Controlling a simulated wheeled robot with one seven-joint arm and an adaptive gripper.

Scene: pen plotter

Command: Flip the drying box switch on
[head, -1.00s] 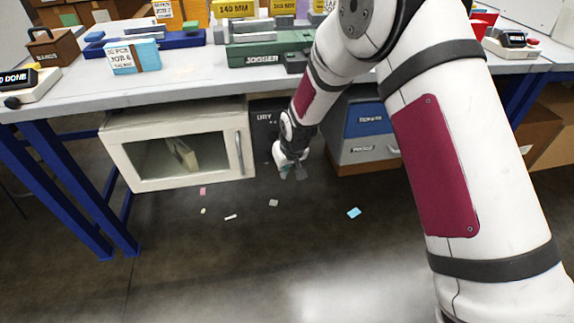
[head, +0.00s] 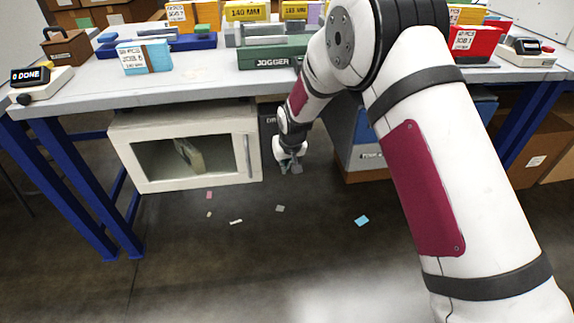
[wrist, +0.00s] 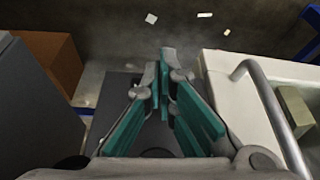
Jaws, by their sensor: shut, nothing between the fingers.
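The drying box (head: 250,118) is a white cabinet with a windowed door and a vertical handle, under the bench. A pale block shows inside through the window. A dark panel (head: 268,132) with partly covered white lettering stands just right of it. My gripper (head: 290,168) hangs in front of this panel's right side, right of the door handle. In the wrist view the teal-padded fingers (wrist: 165,70) are together and empty, over the dark panel (wrist: 117,88). The white box (wrist: 235,75) and its handle are on the right. I cannot make out the switch in either view.
A blue and grey drawer cabinet (head: 362,135) stands close right of my gripper. The bench top (head: 210,82) is above, carrying a green jogger (head: 272,62). Blue bench legs (head: 85,190) stand at left. Paper scraps, one blue (head: 362,221), lie on the open floor.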

